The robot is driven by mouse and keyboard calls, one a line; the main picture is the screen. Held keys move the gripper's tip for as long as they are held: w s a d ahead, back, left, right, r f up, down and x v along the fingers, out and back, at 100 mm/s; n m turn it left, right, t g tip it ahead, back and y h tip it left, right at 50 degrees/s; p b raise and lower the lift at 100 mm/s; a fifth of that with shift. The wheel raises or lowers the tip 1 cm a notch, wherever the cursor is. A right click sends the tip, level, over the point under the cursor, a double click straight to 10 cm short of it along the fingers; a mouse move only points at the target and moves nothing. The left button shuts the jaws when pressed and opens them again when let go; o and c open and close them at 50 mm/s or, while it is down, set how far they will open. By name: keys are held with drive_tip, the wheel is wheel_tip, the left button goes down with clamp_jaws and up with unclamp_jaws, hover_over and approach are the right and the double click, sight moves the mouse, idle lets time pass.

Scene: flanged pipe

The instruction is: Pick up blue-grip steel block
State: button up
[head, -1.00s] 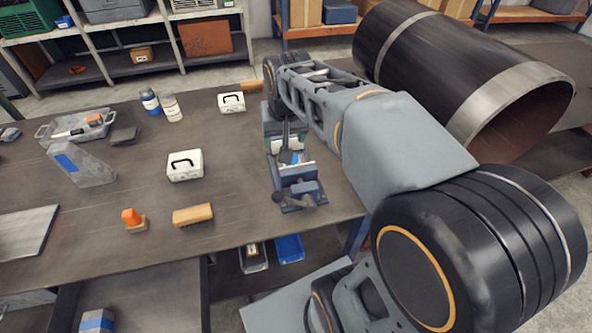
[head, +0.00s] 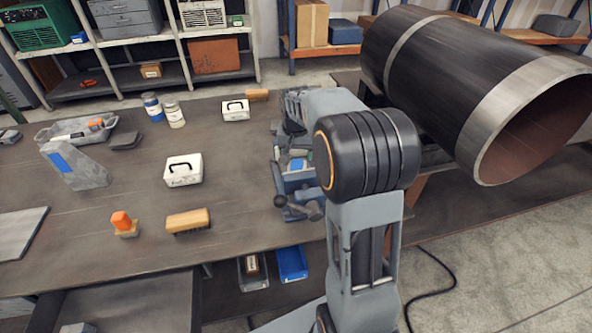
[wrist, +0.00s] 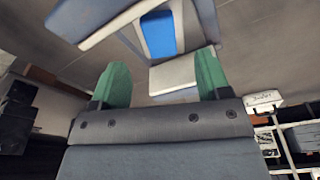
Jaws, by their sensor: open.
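The steel block with a blue middle (head: 297,164) appears to sit in the blue vise (head: 302,191) near the bench's right edge; only a small part shows in the head view. In the wrist view, its blue face (wrist: 160,35) and pale metal end (wrist: 178,72) are ahead of my gripper (wrist: 162,78). My gripper is open, with green fingers left and right of the pale end. I cannot tell whether they touch it. In the head view, my gripper is largely hidden by my arm.
A grey angled block with a blue patch (head: 75,165) stands on the bench's left. White cases (head: 183,170), a wooden brush (head: 188,220) and an orange-topped tool (head: 123,223) lie left of the vise. A large flanged pipe (head: 440,65) is at the right.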

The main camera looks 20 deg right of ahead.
sight(297, 165)
drive_tip(key=shift+w+d+f, duration=0.1)
drive_tip(key=shift+w+f, duration=0.05)
drive_tip(key=shift+f, duration=0.8)
drive_tip(key=shift+w+d+f, duration=0.1)
drive_tip(key=shift+w+f, duration=0.1)
drive_tip(key=shift+f, duration=0.7)
drive_tip(key=shift+w+d+f, duration=0.1)
drive_tip(key=shift+w+f, duration=0.05)
drive_tip(key=shift+f, duration=0.8)
drive_tip(key=shift+c, duration=0.5)
clamp_jaws()
